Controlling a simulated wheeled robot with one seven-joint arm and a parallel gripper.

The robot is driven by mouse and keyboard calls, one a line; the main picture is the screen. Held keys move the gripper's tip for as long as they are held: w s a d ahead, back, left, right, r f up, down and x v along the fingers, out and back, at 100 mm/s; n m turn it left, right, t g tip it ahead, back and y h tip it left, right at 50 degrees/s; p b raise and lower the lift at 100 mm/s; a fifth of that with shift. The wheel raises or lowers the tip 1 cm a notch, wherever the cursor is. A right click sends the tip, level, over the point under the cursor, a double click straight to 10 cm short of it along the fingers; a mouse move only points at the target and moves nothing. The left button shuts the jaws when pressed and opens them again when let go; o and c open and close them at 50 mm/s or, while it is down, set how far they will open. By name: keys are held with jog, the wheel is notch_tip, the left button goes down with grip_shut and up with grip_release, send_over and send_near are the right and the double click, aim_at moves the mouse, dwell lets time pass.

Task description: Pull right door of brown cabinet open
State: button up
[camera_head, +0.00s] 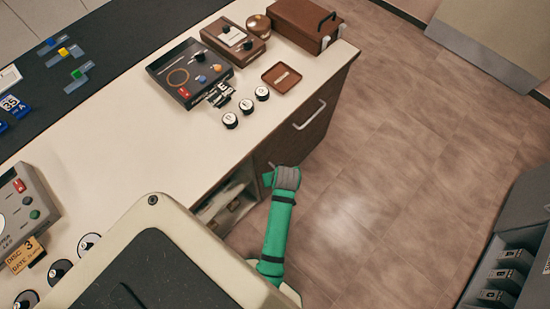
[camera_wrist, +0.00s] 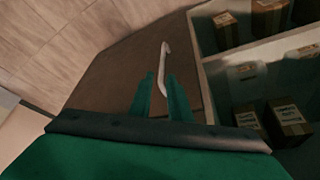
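The brown cabinet's right door (camera_head: 293,135) looks shut, flush with the cabinet front under the counter. Its pale bar handle (camera_head: 309,114) is near the upper part of the door. In the wrist view the brown door (camera_wrist: 118,68) fills the middle, and the handle (camera_wrist: 163,66) shows ahead of my gripper (camera_wrist: 161,98). The two green fingers are apart, and the handle's near end appears in the gap between them. I cannot tell whether they touch it. In the head view my arm hides the lower part of the door.
An open shelf bay (camera_head: 228,200) lies left of the door; boxes (camera_wrist: 288,120) stand in it. The counter top (camera_head: 180,140) holds devices, knobs and a brown case (camera_head: 300,22). Floor (camera_head: 400,150) is clear to the right, up to a dark grey unit (camera_head: 515,250).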

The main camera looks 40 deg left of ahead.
jog(key=x, duration=1.1)
jog(key=shift+s+a+r, duration=0.1)
jog(key=shift+a, duration=0.2)
grip_shut()
